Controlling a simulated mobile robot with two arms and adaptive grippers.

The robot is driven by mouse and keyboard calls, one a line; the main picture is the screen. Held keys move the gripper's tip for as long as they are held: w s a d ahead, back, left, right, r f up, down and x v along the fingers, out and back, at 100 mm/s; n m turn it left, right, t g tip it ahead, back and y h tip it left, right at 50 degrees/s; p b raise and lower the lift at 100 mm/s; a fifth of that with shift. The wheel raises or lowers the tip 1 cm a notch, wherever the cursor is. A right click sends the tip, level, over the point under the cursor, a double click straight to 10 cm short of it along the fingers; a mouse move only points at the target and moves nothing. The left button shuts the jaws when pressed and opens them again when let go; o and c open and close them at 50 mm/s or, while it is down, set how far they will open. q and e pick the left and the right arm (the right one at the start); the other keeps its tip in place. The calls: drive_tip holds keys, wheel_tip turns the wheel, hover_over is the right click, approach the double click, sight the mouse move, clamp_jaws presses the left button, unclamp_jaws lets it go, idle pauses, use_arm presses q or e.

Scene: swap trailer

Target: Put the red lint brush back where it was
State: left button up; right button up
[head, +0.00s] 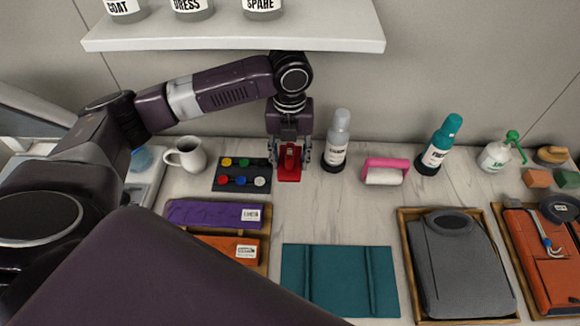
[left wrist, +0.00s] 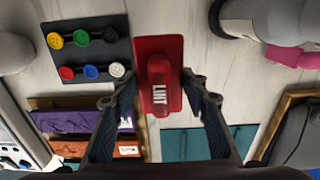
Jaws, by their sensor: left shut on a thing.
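The red lint brush (head: 289,172) is at the back of the counter, between the dark button tray and the grey-capped bottle. I cannot tell whether the brush touches the counter (head: 330,215). My right gripper is not in view.
The button tray (head: 226,184) is close on the left, with a white mug (head: 187,153) beyond. The grey-capped bottle (head: 337,142) and pink roller (head: 384,171) are on the right. A teal mat (head: 340,281) lies in front. A shelf (head: 235,38) overhangs behind.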

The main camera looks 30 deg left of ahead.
sight(290, 172)
use_arm(q)
drive_tip(key=shift+w+a+f, duration=0.25)
drive_tip(key=shift+w+f, duration=0.25)
drive_tip(key=shift+f, duration=0.2)
drive_tip(key=shift+f+p, duration=0.4)
drive_tip(key=shift+f, duration=0.25)
wheel_tip(290, 172, down, 3)
drive_tip(key=shift+s+r+p, duration=0.1)
drive_tip(key=shift+p, duration=0.4)
drive_tip(key=shift+w+f+p, duration=0.25)
drive_tip(key=shift+f+p, duration=0.15)
drive_tip(key=shift+f, duration=0.25)
drive_tip(key=shift+a+f, duration=0.1)
drive_tip(key=shift+f, duration=0.05)
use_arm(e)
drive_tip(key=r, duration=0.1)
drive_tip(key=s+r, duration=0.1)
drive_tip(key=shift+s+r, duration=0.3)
use_arm(q)
drive_tip(key=o, duration=0.7)
drive_tip(key=shift+f, duration=0.15)
drive_tip(key=o, duration=0.4)
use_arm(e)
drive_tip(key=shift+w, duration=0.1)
